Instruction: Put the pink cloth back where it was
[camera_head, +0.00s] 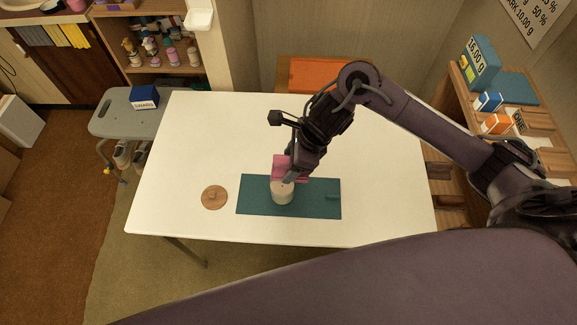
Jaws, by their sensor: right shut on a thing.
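The pink cloth (281,162) is at the fingers of my right gripper (289,175), which is shut on it. The cloth is partly hidden by the gripper. It appears right behind and above a cream-coloured round jar (282,193); I cannot tell whether they touch. The jar stands on a teal mat (315,205) on the white table (190,135). A round wooden lid with a knob (214,197) lies on the table left of the mat. My left gripper is not in view.
A grey stool (115,118) with a blue box (145,97) stands left of the table. An orange tray (315,75) is behind the table. A wooden shelf with boxes (490,102) stands at the right. The table's left and back parts are clear.

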